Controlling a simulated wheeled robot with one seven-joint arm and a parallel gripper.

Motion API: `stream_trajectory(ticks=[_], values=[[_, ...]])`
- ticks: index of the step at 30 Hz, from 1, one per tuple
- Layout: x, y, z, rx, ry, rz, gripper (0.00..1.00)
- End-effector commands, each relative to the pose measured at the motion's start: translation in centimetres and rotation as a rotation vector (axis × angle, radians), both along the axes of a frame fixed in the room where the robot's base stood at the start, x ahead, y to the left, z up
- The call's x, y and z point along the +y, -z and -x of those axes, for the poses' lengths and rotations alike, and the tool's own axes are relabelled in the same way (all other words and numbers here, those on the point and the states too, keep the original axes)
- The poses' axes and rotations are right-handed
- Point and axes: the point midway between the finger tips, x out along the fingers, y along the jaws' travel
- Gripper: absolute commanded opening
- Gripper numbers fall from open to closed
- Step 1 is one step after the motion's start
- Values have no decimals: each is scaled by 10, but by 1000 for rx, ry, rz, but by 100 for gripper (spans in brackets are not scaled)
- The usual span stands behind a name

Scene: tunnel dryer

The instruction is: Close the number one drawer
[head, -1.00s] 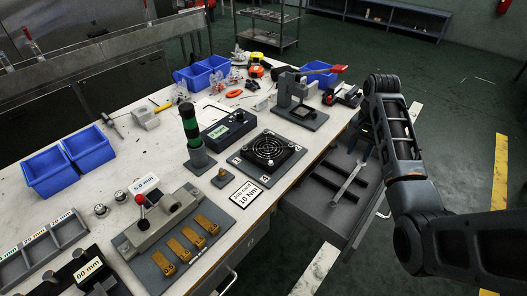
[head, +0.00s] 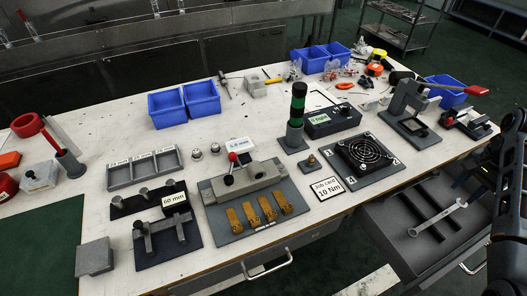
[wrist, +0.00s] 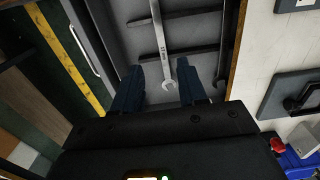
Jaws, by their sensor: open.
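A grey drawer (head: 397,233) is pulled out from under the right end of the workbench. A long wrench (head: 438,219) lies in it across dark dividers. The drawer's bar handle (head: 474,262) is partly covered by my arm at the right edge. No number shows on the drawer. In the wrist view, my gripper (wrist: 160,88) is open and empty above the drawer interior (wrist: 195,18), its fingers on either side of the wrench's end (wrist: 169,82). The handle (wrist: 84,50) shows to the left of the fingers. I cannot tell the exact height above the drawer.
Another drawer handle (head: 268,265) sits under the bench's front edge, with that drawer shut. The benchtop (head: 110,135) holds fixtures, a fan plate (head: 368,152), a job card (head: 327,188) and blue bins (head: 184,104). Green floor with a yellow stripe (wrist: 62,52) lies beyond the drawer.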

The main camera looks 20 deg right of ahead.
Motion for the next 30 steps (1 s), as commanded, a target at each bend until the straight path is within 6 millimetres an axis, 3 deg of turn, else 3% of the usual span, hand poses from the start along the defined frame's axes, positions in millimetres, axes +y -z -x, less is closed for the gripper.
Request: stream_trajectory(ticks=[11, 14, 17, 27, 30], values=[[0, 0, 1, -1, 4, -1, 7], [-1, 0, 9, -15, 59, -12, 0], [-2, 0, 32, -51, 212, -43, 0], [9, -9, 162, -214, 1092, -220, 0], [17, -12, 193, -241, 1299, -263, 0]])
